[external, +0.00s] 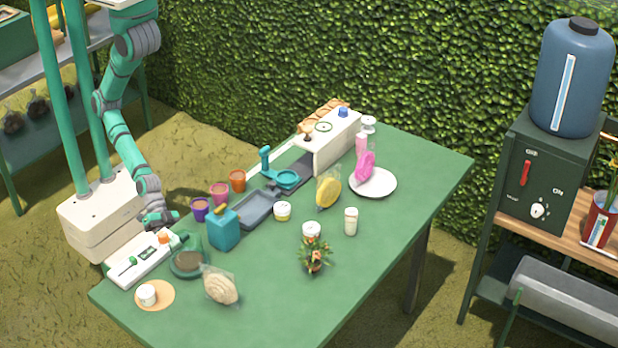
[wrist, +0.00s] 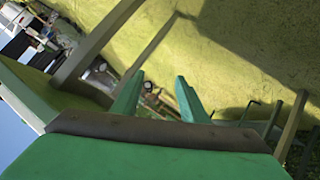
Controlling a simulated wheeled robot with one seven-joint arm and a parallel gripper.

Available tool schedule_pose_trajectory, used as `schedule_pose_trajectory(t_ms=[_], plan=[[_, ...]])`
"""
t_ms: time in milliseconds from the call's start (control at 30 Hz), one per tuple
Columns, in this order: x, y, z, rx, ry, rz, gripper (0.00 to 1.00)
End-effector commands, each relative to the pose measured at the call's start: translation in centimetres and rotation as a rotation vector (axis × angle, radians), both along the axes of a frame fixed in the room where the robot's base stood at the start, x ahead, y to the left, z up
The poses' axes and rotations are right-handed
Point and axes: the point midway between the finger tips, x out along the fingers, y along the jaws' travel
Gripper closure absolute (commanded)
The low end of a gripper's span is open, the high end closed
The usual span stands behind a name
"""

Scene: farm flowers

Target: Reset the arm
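My arm hangs down from the upper left of the external view, over the near left edge of the green table (external: 390,215). My gripper (external: 160,222) is just above the table's left edge, close to a white tray-like panel (external: 143,262) with green and orange parts. In the wrist view the two green fingers of my gripper (wrist: 158,88) stand apart with nothing between them. Whether it touches the panel cannot be told.
Near my gripper stand a purple cup (external: 201,209), a teal box-shaped container (external: 224,231) and a dark green bowl (external: 188,263). A white plate (external: 385,183) lies farther back. The table's right side is clear. A hedge stands behind.

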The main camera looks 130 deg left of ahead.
Motion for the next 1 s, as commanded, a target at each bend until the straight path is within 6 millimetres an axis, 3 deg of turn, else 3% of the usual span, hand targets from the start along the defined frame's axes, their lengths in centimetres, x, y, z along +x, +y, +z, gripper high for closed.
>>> schedule_pose_trajectory(t_ms=[100, 300, 500, 600, 733, 1000], plan=[[-1.7, 4.6, 3.9, 0.072, -0.077, 0.065, 0.60], [-4.2, 11.4, 11.9, 0.214, -0.215, 0.148, 0.60], [-6.4, 16.1, 20.0, 0.357, -0.338, 0.184, 0.60], [-7.0, 17.2, 23.0, 0.407, -0.381, 0.189, 0.60], [-7.3, 18.0, 25.1, 0.444, -0.414, 0.189, 0.60], [-7.4, 18.1, 25.6, 0.451, -0.421, 0.188, 0.60]])
